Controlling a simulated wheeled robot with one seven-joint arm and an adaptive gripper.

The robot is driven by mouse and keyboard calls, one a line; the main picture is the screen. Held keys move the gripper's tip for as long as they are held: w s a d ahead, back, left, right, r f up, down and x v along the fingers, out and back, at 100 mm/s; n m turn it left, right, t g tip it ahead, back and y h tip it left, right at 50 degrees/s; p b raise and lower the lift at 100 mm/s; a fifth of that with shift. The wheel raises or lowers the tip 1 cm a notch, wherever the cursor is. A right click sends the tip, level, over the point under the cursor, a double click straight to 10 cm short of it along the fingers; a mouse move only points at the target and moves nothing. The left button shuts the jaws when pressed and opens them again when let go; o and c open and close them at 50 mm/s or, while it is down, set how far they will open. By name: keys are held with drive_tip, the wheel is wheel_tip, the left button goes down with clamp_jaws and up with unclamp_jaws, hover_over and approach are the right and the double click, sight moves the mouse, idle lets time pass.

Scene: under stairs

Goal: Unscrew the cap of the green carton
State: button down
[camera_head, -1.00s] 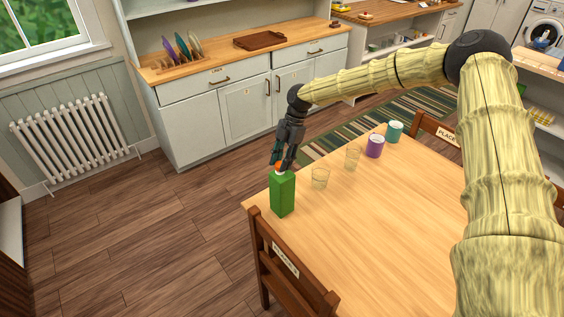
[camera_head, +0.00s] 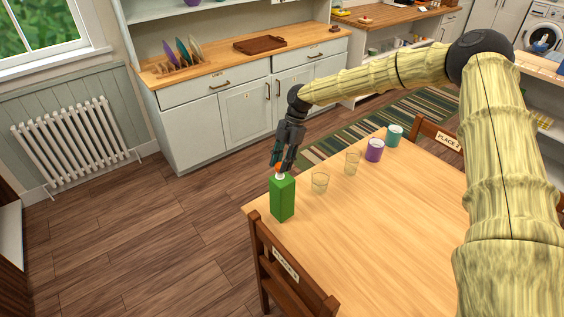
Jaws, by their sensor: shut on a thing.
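The green carton (camera_head: 282,200) stands upright on the near left corner of the wooden table (camera_head: 390,230). A white neck (camera_head: 279,176) shows at its top. The orange cap (camera_head: 278,168) is just above the neck, partly hidden by the fingers. My gripper (camera_head: 278,163) reaches down from above, shut on the cap. At this size I cannot tell whether the cap still touches the neck.
Two clear glasses (camera_head: 320,182) (camera_head: 352,163), a purple mug (camera_head: 374,150) and a teal mug (camera_head: 394,135) stand in a row right of the carton. A wooden chair (camera_head: 270,262) stands close in front. The table's middle is clear.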

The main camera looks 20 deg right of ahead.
drive_tip(key=shift+r, duration=0.1)
drive_tip(key=shift+r+p, duration=1.05)
drive_tip(key=shift+r, duration=1.85)
